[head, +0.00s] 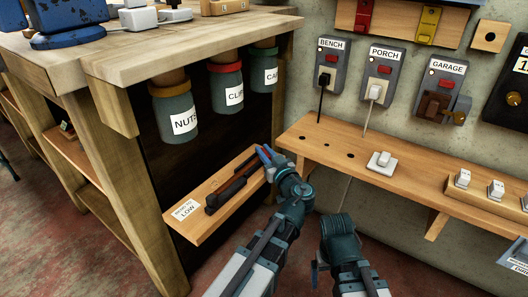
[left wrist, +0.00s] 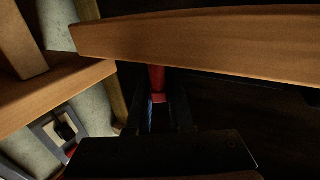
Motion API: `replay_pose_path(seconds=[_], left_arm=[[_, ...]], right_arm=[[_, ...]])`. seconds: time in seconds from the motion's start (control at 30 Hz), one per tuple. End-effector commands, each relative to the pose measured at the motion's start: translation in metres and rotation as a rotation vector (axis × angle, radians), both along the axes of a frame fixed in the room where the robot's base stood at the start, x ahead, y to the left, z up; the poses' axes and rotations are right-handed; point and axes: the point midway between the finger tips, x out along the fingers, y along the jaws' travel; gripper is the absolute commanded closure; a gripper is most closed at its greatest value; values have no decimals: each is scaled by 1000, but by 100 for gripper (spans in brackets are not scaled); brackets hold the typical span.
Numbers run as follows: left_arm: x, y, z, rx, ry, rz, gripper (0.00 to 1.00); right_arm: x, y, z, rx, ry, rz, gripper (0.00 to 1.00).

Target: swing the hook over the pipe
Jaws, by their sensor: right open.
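I cannot make out a hook or a pipe in either view. My left gripper (head: 270,163) is at the right end of a low wooden shelf under the bench, beside a long dark tool-like object (head: 232,188). Small red and blue parts show at its fingertips. In the left wrist view, a red piece (left wrist: 158,84) and a blue strip lie between the dark fingers (left wrist: 160,118); whether they are gripped is unclear. My right gripper (head: 338,232) is open and empty, below the wall shelf and to the right of my left arm.
Jars labelled NUTS (head: 175,105), CLIPS (head: 226,88) and another (head: 262,72) hang under the bench top (head: 150,55). A wall shelf (head: 335,158) carries a white switch block (head: 381,163). Sockets marked BENCH, PORCH and GARAGE (head: 443,90) are above it. Bare floor shows lower left.

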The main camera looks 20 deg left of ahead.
Motion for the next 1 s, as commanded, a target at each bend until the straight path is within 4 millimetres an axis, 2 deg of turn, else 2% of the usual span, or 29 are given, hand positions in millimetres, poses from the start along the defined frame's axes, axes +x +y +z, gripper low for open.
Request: replay_pose_path(seconds=[0.47, 1.0], left_arm=[[1, 0, 0, 0, 0, 39, 100], [-4, 4, 0, 0, 0, 382, 100]], right_arm=[[0, 0, 0, 0, 0, 0, 4], [0, 0, 0, 0, 0, 0, 4]])
